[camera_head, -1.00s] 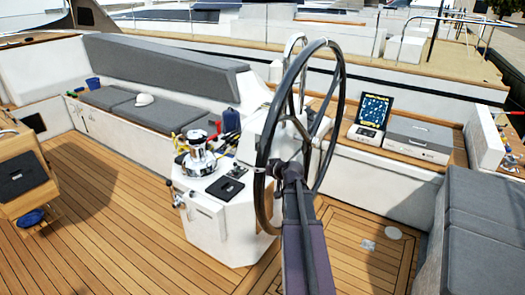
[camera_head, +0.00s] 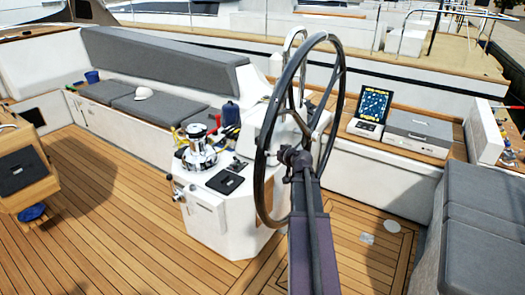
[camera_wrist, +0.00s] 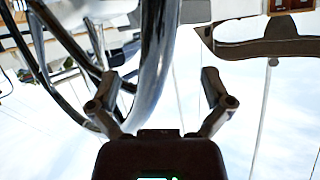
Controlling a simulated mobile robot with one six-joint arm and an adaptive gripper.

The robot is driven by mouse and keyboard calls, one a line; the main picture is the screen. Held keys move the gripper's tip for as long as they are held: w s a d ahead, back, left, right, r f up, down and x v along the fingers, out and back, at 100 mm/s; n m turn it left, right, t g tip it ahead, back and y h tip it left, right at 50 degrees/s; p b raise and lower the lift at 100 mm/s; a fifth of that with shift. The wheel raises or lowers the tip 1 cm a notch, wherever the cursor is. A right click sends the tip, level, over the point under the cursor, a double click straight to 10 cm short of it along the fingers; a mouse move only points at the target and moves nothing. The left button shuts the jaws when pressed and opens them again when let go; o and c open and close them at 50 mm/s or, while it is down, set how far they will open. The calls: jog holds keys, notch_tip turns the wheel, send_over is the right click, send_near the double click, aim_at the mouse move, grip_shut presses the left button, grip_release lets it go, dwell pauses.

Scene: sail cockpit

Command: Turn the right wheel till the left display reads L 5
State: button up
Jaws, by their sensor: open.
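The right wheel (camera_head: 262,168) is a large dark ring on the white pedestal (camera_head: 262,118), seen nearly edge-on in the head view. My gripper (camera_head: 297,156) is in front of the wheel's hub area, partly hidden by my own arm. In the wrist view my gripper (camera_wrist: 160,75) is open, with its two fingers spread. A shiny curved tube (camera_wrist: 157,50) passes between or behind the fingers, near the left one; I cannot tell whether it is wheel rim or rail, or whether it touches. No display reading L and a number is legible.
A chrome winch (camera_head: 199,150) stands left of the wheel. A lit chart screen (camera_head: 375,103) and a grey case (camera_head: 418,132) sit on the right ledge. Grey cushions (camera_head: 480,235) bound the right side. The teak deck (camera_head: 130,215) at left is largely clear.

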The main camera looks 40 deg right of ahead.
aim_at(265, 150)
jog(key=b+x, duration=0.4)
jog(key=x, duration=0.8)
jog(key=shift+w, duration=0.2)
jog(key=shift+b, duration=0.3)
jog(key=c, duration=1.2)
